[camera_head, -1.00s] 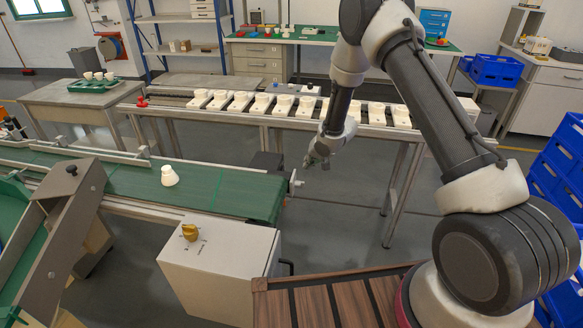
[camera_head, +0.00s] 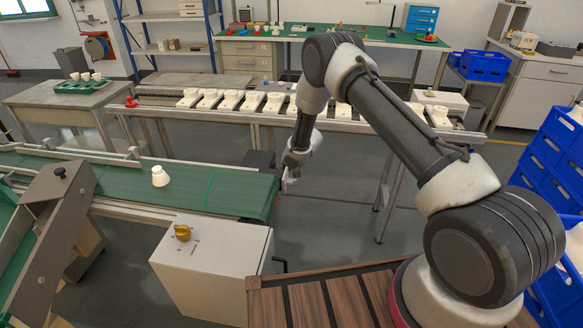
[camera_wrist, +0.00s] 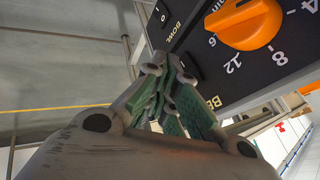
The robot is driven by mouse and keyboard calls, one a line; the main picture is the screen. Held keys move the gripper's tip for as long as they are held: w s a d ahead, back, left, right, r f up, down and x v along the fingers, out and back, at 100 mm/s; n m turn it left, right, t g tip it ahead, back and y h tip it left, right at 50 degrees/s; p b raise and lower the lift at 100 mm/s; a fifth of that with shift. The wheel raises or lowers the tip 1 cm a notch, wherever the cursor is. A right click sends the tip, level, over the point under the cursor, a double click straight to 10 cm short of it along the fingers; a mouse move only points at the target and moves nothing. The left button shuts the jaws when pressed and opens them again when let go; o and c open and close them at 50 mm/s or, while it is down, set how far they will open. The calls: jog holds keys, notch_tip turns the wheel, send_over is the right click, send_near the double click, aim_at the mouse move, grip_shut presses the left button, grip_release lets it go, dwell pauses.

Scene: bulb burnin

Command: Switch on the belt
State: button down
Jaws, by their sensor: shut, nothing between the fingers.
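The green belt (camera_head: 225,190) lies at the left of the head view, with a white bulb-shaped piece (camera_head: 160,177) standing on it. My gripper (camera_head: 290,172) is by the belt's right end. In the wrist view its fingers (camera_wrist: 160,65) are shut and empty, in front of a black control panel (camera_wrist: 245,75). The panel has an orange knob (camera_wrist: 245,22) with numbers around it and a switch marking by the word BOWL (camera_wrist: 172,30). Another label starting with "BE" is partly hidden by my fingers, as is the dark switch area (camera_wrist: 190,62) beside it. I cannot tell whether the fingertips touch it.
A white box (camera_head: 210,265) with a yellow knob (camera_head: 182,233) stands in front of the belt. Behind is a long bench (camera_head: 215,110) with a row of white pieces. Blue crates (camera_head: 550,155) are stacked at the right. Open floor lies right of the belt's end.

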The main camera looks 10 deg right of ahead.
jog(key=shift+w+a, duration=0.2)
jog(key=shift+a, duration=0.35)
jog(key=shift+w+a+f, duration=0.1)
jog(key=shift+a+f, duration=0.1)
jog(key=shift+a, duration=0.05)
jog(key=shift+r, duration=0.85)
